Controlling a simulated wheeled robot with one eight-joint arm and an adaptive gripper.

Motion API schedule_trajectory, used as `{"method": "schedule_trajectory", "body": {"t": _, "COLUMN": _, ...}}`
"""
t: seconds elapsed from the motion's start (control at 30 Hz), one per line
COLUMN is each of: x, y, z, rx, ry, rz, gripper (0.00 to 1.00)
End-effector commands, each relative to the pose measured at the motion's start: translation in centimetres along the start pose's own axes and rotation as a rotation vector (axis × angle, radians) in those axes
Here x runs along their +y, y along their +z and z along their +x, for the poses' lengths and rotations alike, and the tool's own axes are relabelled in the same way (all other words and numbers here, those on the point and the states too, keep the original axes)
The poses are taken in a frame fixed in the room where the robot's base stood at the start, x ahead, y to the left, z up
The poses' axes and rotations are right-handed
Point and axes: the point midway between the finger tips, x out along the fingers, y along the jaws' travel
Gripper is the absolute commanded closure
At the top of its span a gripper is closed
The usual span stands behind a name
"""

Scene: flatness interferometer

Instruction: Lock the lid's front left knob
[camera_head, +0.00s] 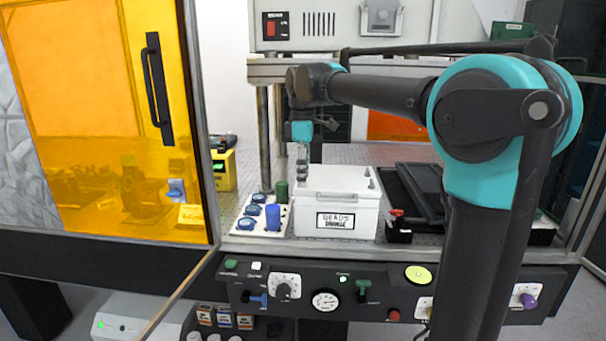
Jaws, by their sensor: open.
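A white box (335,222) with a lid (337,180) stands on the perforated bench, its front label in dark capitals. Small dark knobs (371,183) show at the lid's right side. My gripper (303,172) points down over the lid's left side, at or just above its surface. It is open, and I see nothing between its fingers. The front left knob is not clearly visible; the gripper covers that side of the lid. I cannot tell whether the gripper touches the lid or a knob.
A white tray (240,225) with blue round parts, a blue cylinder (273,217) and a green cylinder (282,190) is left of the box. A black block with a red top (398,226) is at right. A control panel (390,286) runs along the front. An amber door (90,80) stands left.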

Motion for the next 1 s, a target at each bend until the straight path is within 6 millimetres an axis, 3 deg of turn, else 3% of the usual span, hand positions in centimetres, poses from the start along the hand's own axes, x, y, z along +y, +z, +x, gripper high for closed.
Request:
{"method": "schedule_trajectory", "body": {"t": 0.23, "x": 0.0, "y": 0.0, "z": 0.06, "rx": 0.0, "ry": 0.0, "rz": 0.0, "gripper": 0.48}}
{"method": "schedule_trajectory", "body": {"t": 0.63, "x": 0.01, "y": -0.01, "z": 0.04, "rx": 0.0, "ry": 0.0, "rz": 0.0, "gripper": 0.98}}
{"method": "schedule_trajectory", "body": {"t": 1.0, "x": 0.01, "y": -0.01, "z": 0.03, "rx": 0.0, "ry": 0.0, "rz": 0.063, "gripper": 0.98}}
